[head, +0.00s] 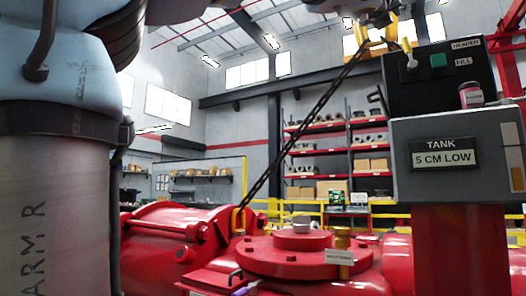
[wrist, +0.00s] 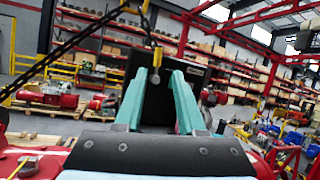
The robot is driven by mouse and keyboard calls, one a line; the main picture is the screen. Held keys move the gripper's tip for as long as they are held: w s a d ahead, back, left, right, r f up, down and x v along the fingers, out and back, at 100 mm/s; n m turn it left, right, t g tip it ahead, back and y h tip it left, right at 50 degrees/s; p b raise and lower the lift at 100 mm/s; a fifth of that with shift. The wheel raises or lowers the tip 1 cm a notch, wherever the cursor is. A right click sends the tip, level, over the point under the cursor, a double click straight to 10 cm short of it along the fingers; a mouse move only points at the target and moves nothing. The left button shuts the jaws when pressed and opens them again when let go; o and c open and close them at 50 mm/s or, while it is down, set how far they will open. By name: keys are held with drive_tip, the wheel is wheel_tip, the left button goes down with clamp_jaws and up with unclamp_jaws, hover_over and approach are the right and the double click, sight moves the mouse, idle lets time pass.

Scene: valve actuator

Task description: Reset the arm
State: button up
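My gripper (wrist: 159,74) shows in the wrist view as two teal fingers standing apart, with no object clearly held between them. In the head view a blue-grey link of my arm (head: 75,85) and a column marked ARM R fill the left side. A grey and yellow fitting (head: 376,28) hangs at the top edge near the control box (head: 436,82); I cannot tell whether it is part of my gripper.
A dark chain (head: 305,122) runs diagonally up from the red valve actuator (head: 295,255) to the top fitting. A grey panel (head: 455,160) reads TANK 5 CM LOW. A small jar (head: 471,95) sits on its top. Shelves (head: 335,145) and yellow railings stand behind.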

drive_tip(key=w+a+f+n+g+y, duration=0.1)
drive_tip(key=w+f+n+y, duration=0.2)
drive_tip(key=w+f+n, duration=0.55)
drive_tip(key=w+a+f+n+g+y, duration=0.15)
drive_tip(key=w+f+y, duration=0.35)
drive_tip(key=f, duration=0.8)
drive_tip(key=w+a+f+n+g+y, duration=0.1)
drive_tip(key=w+a+f+n, duration=0.15)
drive_tip(key=f, duration=0.45)
drive_tip(key=w+a+f+n+g+y, duration=0.1)
drive_tip(key=w+a+f+n, duration=0.1)
drive_tip(key=a+f+n, duration=0.35)
drive_tip(key=w+a+f+n+g+y, duration=0.1)
drive_tip(key=w+a+f+y, duration=0.1)
drive_tip(key=f, duration=0.7)
drive_tip(key=s+a+f+n+g+y, duration=0.1)
drive_tip(key=s+a+f+n+g, duration=0.15)
drive_tip(key=a+f+n, duration=0.6)
drive_tip(key=s+a+f+n+g+y, duration=0.25)
drive_tip(key=a+f, duration=0.25)
drive_tip(key=f, duration=0.6)
drive_tip(key=s+a+f+n+g, duration=0.2)
drive_tip(key=s+a+f+n, duration=0.2)
drive_tip(key=s+f+n, duration=0.1)
drive_tip(key=s+a+f+n+g, duration=0.3)
drive_tip(key=s+f+n, duration=0.3)
drive_tip(key=s+f, duration=0.2)
drive_tip(key=shift+s+a+f+h, duration=0.15)
drive_tip(key=shift+s+a+h, duration=0.3)
drive_tip(key=shift+s, duration=0.05)
